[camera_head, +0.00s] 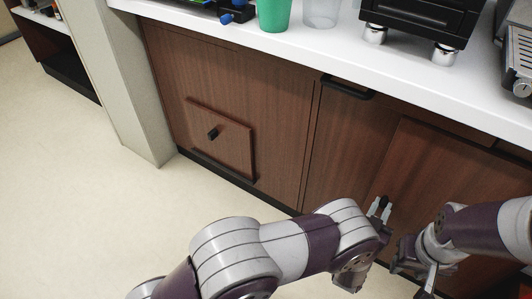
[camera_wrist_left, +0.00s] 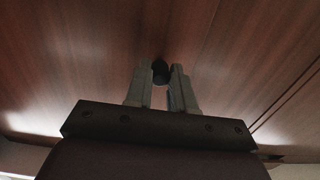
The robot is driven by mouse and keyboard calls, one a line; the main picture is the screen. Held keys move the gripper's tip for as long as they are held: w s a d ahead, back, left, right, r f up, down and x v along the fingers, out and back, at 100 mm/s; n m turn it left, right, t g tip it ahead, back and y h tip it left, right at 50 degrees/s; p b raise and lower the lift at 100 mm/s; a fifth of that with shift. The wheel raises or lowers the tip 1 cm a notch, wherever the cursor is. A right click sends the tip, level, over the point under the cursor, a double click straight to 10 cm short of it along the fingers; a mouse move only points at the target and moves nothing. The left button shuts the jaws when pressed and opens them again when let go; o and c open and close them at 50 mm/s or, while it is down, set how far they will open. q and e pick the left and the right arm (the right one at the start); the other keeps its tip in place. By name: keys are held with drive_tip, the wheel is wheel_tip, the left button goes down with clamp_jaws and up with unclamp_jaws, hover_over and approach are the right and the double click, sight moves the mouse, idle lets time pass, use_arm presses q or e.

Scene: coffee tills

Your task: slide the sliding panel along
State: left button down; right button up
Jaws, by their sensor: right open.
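A small square wooden panel (camera_head: 233,152) with a black knob (camera_head: 213,133) sits on the cabinet front at left in the head view, with a dark strip along its bottom. A larger raised wooden panel (camera_head: 432,165) is at right. My left gripper (camera_head: 380,205) is up against the cabinet near that panel's left edge, far from the small panel. In the left wrist view, a dark round knob (camera_wrist_left: 160,70) shows at the fingertips of the left gripper (camera_wrist_left: 161,75); whether the fingers press on it is unclear. My right gripper (camera_head: 426,284) is lower, open, and apart from the cabinet.
The white counter (camera_head: 220,25) above carries a green cup (camera_head: 273,14), a clear cup (camera_head: 321,12) and a black machine (camera_head: 420,18). A dark handle (camera_head: 347,88) sits under its edge. A pale pillar (camera_head: 125,90) stands left. The floor (camera_head: 70,200) at left is clear.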

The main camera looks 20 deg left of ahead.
use_arm(q)
drive_tip(key=shift+w+a+r+p, duration=0.1)
drive_tip(key=shift+w+a+p, duration=0.15)
drive_tip(key=shift+a, duration=0.4)
drive_tip(key=shift+w+a+r+p, duration=0.1)
drive_tip(key=shift+w+a+p, duration=0.1)
drive_tip(key=shift+a, duration=0.45)
drive_tip(key=w+a+p, duration=0.1)
drive_tip(key=w+a, duration=0.1)
drive_tip(key=a, duration=0.6)
drive_tip(key=w+a+p, duration=0.1)
drive_tip(key=w+a, duration=0.1)
drive_tip(key=a, duration=0.6)
drive_tip(key=shift+w+a, duration=0.3)
drive_tip(key=shift+w, duration=0.1)
